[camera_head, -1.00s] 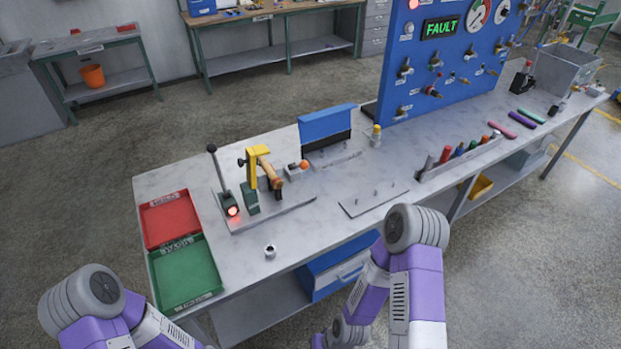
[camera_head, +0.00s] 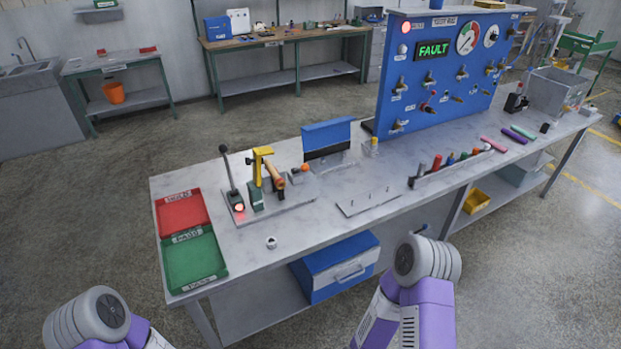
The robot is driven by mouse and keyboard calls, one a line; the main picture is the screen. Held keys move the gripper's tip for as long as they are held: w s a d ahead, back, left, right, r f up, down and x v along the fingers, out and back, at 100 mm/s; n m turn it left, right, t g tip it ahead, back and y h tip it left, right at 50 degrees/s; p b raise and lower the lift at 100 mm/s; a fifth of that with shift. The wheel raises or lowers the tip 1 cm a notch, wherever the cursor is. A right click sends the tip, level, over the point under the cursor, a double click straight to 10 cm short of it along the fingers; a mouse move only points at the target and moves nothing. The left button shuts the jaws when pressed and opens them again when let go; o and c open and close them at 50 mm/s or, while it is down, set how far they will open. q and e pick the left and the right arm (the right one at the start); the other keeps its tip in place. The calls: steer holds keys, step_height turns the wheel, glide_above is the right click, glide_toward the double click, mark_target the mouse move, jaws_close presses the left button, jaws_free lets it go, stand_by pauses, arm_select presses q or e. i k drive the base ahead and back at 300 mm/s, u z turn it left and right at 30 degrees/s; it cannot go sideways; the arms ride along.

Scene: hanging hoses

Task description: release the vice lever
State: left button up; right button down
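The vice lever (camera_head: 229,172) is a dark upright rod with a black knob, at the left of a grey base plate (camera_head: 285,202) on the workbench. A red light (camera_head: 239,209) glows at its foot. Beside it stands a yellow and green vice (camera_head: 257,178). An orange-brown cylindrical piece (camera_head: 274,174) is at the vice; I cannot tell if it is clamped. My purple and grey arms show at the bottom left and bottom right, apart from the vice. Neither gripper's fingers are in view.
Red (camera_head: 182,213) and green (camera_head: 194,259) trays sit at the bench's left end. A small metal ring (camera_head: 271,242) lies near the front edge. A blue panel (camera_head: 441,65) reading FAULT stands at the back. A tool rack (camera_head: 450,168) and a pegged plate (camera_head: 367,200) are to the right.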

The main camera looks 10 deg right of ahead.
mark_target(305, 168)
steer(key=z, duration=1.6)
steer(key=i, duration=0.9)
steer(key=u, duration=2.05)
